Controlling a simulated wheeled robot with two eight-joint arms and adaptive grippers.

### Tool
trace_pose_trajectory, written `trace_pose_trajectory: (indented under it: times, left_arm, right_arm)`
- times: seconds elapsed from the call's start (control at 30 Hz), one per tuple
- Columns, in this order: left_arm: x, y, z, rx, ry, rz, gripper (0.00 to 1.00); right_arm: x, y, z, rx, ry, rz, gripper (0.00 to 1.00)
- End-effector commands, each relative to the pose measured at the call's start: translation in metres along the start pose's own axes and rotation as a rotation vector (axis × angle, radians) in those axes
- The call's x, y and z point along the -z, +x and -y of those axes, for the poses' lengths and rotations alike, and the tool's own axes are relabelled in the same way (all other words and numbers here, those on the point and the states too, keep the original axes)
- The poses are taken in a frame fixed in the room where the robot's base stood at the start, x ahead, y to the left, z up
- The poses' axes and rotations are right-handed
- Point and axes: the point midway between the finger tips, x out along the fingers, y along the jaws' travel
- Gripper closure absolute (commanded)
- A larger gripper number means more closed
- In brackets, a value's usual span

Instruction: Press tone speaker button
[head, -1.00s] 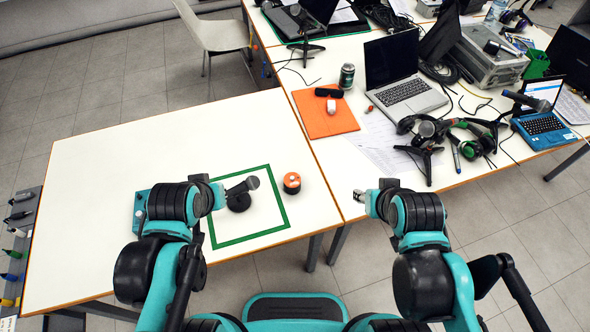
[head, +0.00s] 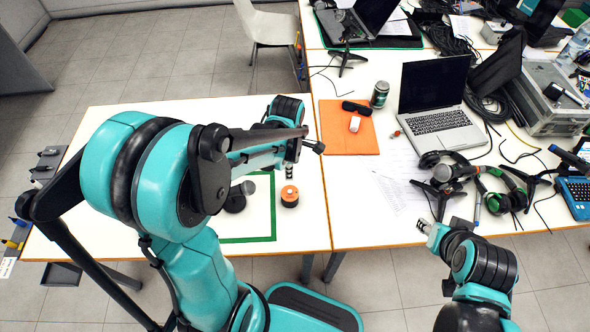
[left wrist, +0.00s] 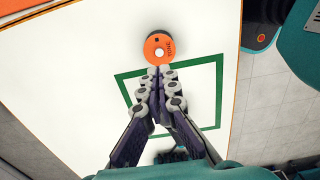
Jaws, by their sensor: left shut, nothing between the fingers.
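The tone speaker (head: 290,197) is a small round orange puck with a dark side. It sits on the white table beside the green tape square. In the left wrist view the speaker (left wrist: 159,47) shows its orange top with lettering and a white round button in the middle. My left gripper (left wrist: 160,71) is shut and empty, its fingertips overlapping the speaker's near rim in that view, short of the button. I cannot tell whether they touch it. In the head view the left gripper (head: 289,172) points down above the speaker. My right gripper (head: 424,226) is away to the right, its jaws unclear.
A black microphone on a round base (head: 236,198) stands left of the speaker, partly behind my left arm. An orange mat (head: 345,137) with small items, a can (head: 380,94), a laptop (head: 437,120) and headphones (head: 505,196) crowd the right table (head: 359,228).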

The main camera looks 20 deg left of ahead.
Motion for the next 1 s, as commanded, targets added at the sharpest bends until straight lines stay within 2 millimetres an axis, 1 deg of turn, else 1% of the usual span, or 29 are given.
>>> trace_pose_trajectory:
  times: [0.03,0.17,0.4,0.5,0.63,1.0]
  left_arm:
    - [0.0,0.008,0.0,0.0,0.001,0.0,1.0]
    - [0.0,0.024,0.0,-0.001,0.002,0.0,1.0]
    - [0.0,0.059,0.0,-0.002,0.003,0.001,1.0]
    - [-0.001,0.069,-0.001,-0.002,0.003,0.001,1.0]
    - [-0.001,0.075,-0.001,-0.002,0.003,0.001,1.0]
    - [0.0,0.074,0.0,-0.002,0.004,0.001,1.0]
  right_arm:
    - [-0.004,0.006,0.0,0.0,0.0,0.0,0.6]
    - [-0.012,0.017,0.0,0.0,0.0,0.0,0.6]
    - [-0.029,0.04,0.0,0.0,0.0,0.0,0.6]
    - [-0.034,0.047,0.0,0.0,0.0,0.0,0.6]
    - [-0.036,0.051,0.0,0.0,0.0,0.0,0.6]
    - [-0.036,0.05,0.0,0.0,0.0,0.0,0.6]
